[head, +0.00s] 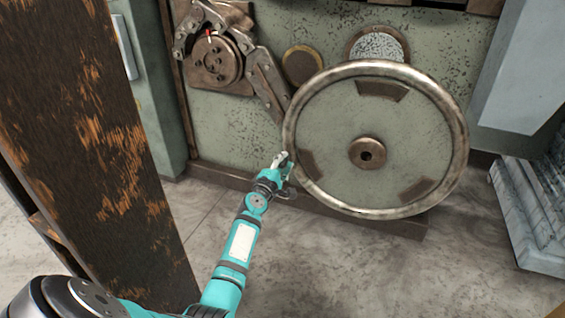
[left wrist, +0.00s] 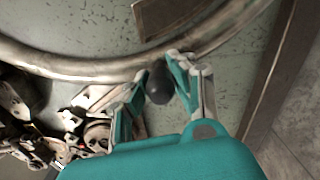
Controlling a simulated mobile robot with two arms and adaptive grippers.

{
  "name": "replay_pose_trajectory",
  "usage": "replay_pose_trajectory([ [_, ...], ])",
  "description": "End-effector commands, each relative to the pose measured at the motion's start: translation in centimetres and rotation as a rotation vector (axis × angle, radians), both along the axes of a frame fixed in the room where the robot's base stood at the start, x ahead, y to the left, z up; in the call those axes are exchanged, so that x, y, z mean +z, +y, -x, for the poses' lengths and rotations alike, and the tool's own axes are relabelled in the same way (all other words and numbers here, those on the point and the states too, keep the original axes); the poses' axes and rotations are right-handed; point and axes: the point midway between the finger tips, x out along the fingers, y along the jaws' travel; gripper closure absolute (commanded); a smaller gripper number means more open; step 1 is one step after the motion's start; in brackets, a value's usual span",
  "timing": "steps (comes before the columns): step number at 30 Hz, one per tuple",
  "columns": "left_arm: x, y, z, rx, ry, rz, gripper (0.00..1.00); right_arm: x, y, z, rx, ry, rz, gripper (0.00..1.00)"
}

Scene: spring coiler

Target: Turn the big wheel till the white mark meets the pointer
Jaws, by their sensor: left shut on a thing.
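The big wheel (head: 330,120) has a worn metal rim, a pale green face and a brown hub, and stands upright against the machine. Its rim (left wrist: 85,68) also crosses the left wrist view. My left gripper (head: 281,160) is at the wheel's lower left rim. In the left wrist view its fingers (left wrist: 157,70) are closed around a dark round knob (left wrist: 158,88) beside the rim. A small red pointer (head: 208,33) shows at the top of a brown disc (head: 215,63) at the upper left. A tiny pale spot lies close to it; I cannot tell whether they meet.
A rusty upright post (head: 85,140) stands close on the left, near my left arm. A jointed metal link (head: 267,85) runs from the disc area down to the wheel. A grey block (head: 535,215) stands at the right. The floor (head: 400,275) in front is clear.

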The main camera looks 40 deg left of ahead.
Motion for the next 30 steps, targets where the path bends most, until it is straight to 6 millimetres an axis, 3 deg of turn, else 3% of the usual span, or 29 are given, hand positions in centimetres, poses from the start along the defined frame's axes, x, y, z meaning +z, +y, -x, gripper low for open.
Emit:
replay_pose_trajectory([
  [10,0.14,-0.02,-0.04,0.001,-0.004,0.004,1.00,0.05,0.01,0.02,0.000,-0.001,0.000,0.67],
  [11,0.15,-0.02,-0.04,0.001,-0.004,0.004,0.73,0.05,0.01,0.02,0.000,-0.001,0.000,0.67],
  [15,0.09,-0.03,-0.03,0.000,-0.003,0.003,0.55,0.04,0.01,0.02,0.000,-0.001,0.000,0.67],
  [30,-0.02,-0.35,0.76,-0.002,-0.002,0.003,0.54,0.03,-0.02,0.02,-0.001,0.000,0.000,0.67],
])
